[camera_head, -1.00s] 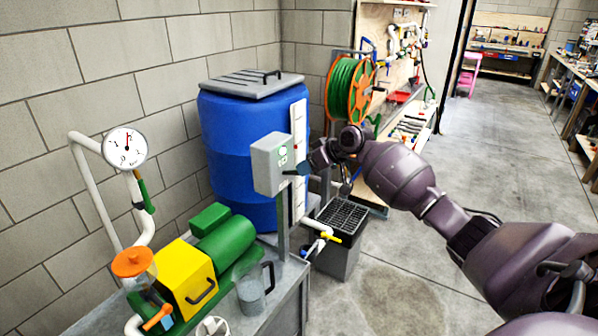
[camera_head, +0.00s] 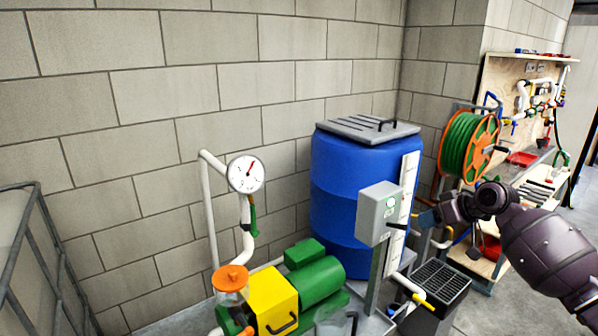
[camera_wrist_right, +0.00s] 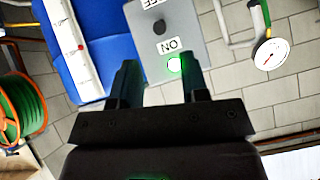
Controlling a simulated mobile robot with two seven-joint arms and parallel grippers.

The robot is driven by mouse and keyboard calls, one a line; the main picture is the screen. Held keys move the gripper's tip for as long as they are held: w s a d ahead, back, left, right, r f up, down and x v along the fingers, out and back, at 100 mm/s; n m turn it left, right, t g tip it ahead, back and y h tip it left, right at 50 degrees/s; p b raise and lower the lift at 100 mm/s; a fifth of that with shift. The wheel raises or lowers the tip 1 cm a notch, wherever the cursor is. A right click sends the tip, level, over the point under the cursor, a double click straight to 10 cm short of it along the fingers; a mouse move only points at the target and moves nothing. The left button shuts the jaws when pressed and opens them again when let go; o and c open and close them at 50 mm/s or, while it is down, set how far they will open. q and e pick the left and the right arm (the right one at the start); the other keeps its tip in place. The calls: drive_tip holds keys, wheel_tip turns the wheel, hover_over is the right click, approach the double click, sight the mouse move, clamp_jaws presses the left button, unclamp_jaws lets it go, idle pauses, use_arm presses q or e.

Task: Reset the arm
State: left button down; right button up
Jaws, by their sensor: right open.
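My right arm (camera_head: 545,245) comes in from the right in the head view. Its gripper (camera_head: 424,219) is close to the right side of the grey switch box (camera_head: 378,212), which stands on a post in front of the blue barrel (camera_head: 335,205). In the right wrist view the open, empty gripper (camera_wrist_right: 158,80) points at the switch box (camera_wrist_right: 190,62). I cannot tell whether a finger touches the box. My left gripper is not in view.
A green and yellow pump (camera_head: 300,285) and a pressure gauge (camera_head: 246,174) stand left of the box. A green hose reel (camera_head: 468,145) is behind my right arm. A black crate (camera_head: 441,284) stands below it. A metal frame (camera_head: 30,260) is at the far left.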

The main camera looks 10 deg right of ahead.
drive_tip(key=s+a+f+n+t+h, duration=0.1)
drive_tip(key=s+a+f+t+h, duration=0.15)
drive_tip(key=a+f, duration=0.3)
drive_tip(key=s+a+f+t+h, duration=0.1)
drive_tip(key=s+a+f+t, duration=0.3)
drive_tip(key=f, duration=0.3)
drive_tip(key=s+a+f+m+g, duration=0.1)
drive_tip(key=s+a+f, duration=0.2)
drive_tip(key=s+f, duration=0.2)
drive_tip(key=s+a+f+m+g+h, duration=0.1)
drive_tip(key=s+a+f, duration=0.3)
drive_tip(key=s, duration=0.8)
drive_tip(key=s+a+f+g, duration=0.1)
drive_tip(key=s+a+f, duration=0.2)
drive_tip(key=s+f, duration=0.4)
drive_tip(key=shift+s+a+m+g, duration=0.3)
drive_tip(key=shift+s+m+g, duration=0.1)
drive_tip(key=shift+s, duration=0.4)
drive_tip(key=shift+f, duration=0.1)
idle(0.5)
